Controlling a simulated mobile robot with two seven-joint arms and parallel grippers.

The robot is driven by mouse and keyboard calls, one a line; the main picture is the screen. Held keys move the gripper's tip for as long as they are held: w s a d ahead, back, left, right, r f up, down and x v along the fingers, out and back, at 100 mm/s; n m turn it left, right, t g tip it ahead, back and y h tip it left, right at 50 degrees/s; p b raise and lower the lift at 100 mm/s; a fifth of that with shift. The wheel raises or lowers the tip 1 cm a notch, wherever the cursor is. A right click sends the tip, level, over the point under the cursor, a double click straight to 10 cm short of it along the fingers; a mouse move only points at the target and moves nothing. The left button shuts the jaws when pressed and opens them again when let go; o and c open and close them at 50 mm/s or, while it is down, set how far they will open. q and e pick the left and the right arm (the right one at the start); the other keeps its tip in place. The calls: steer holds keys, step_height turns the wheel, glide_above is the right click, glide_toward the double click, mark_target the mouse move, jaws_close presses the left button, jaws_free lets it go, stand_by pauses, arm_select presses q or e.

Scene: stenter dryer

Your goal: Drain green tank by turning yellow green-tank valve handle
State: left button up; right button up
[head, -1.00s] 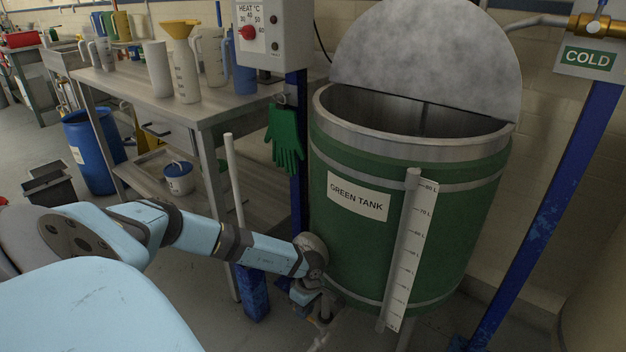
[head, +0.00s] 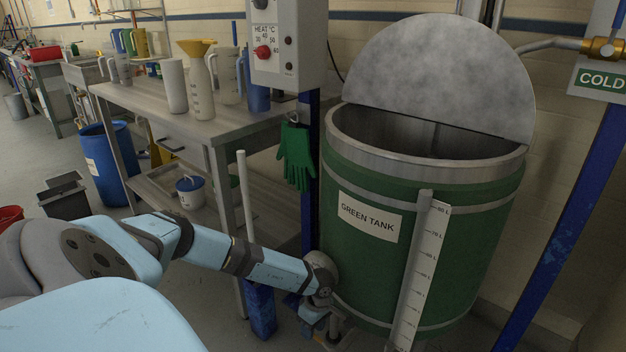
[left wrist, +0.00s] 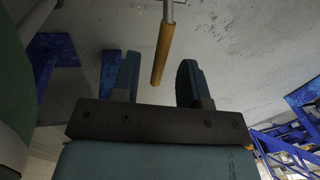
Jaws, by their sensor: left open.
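The green tank (head: 365,270) stands right of centre in the head view, with its label on the front and its half-round lid raised. My left gripper (head: 328,330) is low beside the tank's lower left side, mostly hidden there by my wrist. In the left wrist view my left gripper (left wrist: 158,82) is open and empty. The yellow valve handle (left wrist: 161,54) points in from the top, between the two fingers and near their tips, apart from both. The handle does not show clearly in the head view. My right gripper is not in view.
A steel bench (head: 215,128) with jugs stands left of the tank. A blue post (head: 312,170) with a green glove (head: 295,155) and a heat control box (head: 288,45) rises between them. A white level scale (head: 415,275) runs down the tank front. A blue post (head: 570,220) stands right.

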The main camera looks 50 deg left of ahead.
arm_select(q)
step_height(320, 180, up, 4)
steer(key=shift+f+p, duration=0.15)
steer(key=shift+p, duration=0.45)
step_height(320, 180, up, 2)
steer(key=shift+r+p, duration=0.15)
steer(key=shift+p, duration=0.2)
step_height(320, 180, up, 14)
steer(key=p, duration=0.3)
steer(key=shift+f, duration=0.25)
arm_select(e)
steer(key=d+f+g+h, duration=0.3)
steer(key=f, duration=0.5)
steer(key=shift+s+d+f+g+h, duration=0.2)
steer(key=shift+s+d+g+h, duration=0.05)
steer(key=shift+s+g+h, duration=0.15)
